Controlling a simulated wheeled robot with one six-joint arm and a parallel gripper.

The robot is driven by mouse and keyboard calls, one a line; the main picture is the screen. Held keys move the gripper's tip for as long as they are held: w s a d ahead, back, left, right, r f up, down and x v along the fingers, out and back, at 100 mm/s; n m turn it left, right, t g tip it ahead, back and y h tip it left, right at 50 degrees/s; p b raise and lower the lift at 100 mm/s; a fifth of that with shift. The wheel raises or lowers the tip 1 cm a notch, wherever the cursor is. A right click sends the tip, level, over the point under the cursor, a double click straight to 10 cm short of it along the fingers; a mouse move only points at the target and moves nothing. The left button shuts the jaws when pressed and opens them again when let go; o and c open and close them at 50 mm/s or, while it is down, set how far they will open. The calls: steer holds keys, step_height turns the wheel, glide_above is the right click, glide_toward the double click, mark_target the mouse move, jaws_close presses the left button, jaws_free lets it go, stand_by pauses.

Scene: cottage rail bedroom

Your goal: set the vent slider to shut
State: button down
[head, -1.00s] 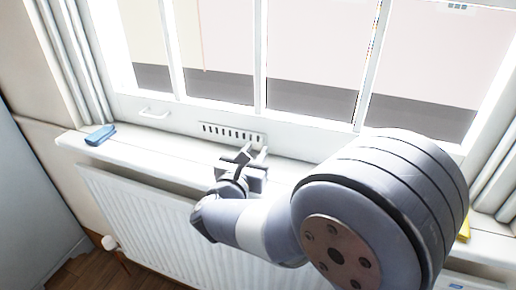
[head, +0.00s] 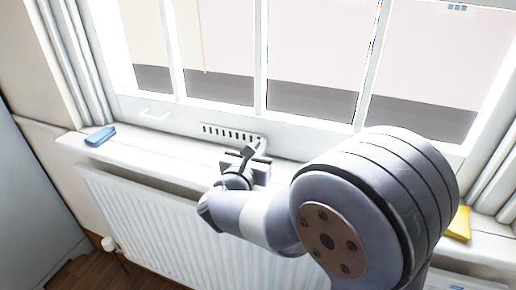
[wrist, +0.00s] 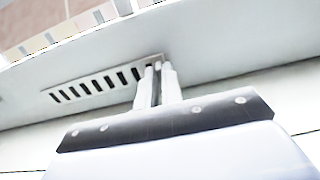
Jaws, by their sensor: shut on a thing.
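The vent (head: 228,132) is a slotted white plate on the bottom rail of the window frame; it also shows in the wrist view (wrist: 70,94). Its visible slots look dark. My gripper (head: 262,146) is at the right end of the vent. In the wrist view its two pale fingers (wrist: 159,68) are close together over that end, shut on the slider's small grip. The grip itself is hidden between the fingers. The last slots on the right are partly covered by the fingers.
A blue object (head: 100,136) lies on the left of the windowsill (head: 180,151), and a yellow one (head: 459,224) on the right. A white handle (head: 154,115) is on the frame left of the vent. A radiator (head: 150,215) stands below the sill.

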mark_target(252, 138)
stand_by(0.4)
steer(key=shift+w+a, duration=0.25)
steer(key=shift+a, duration=0.5)
steer(key=shift+w+a, duration=0.25)
steer(key=shift+a, duration=0.45)
steer(key=c, duration=1.6)
jaws_free()
steer(key=shift+o, duration=0.2)
steer(key=p+v, duration=0.1)
steer(key=v, duration=0.9)
steer(key=shift+s+a, duration=0.15)
steer(key=shift+s, duration=0.2)
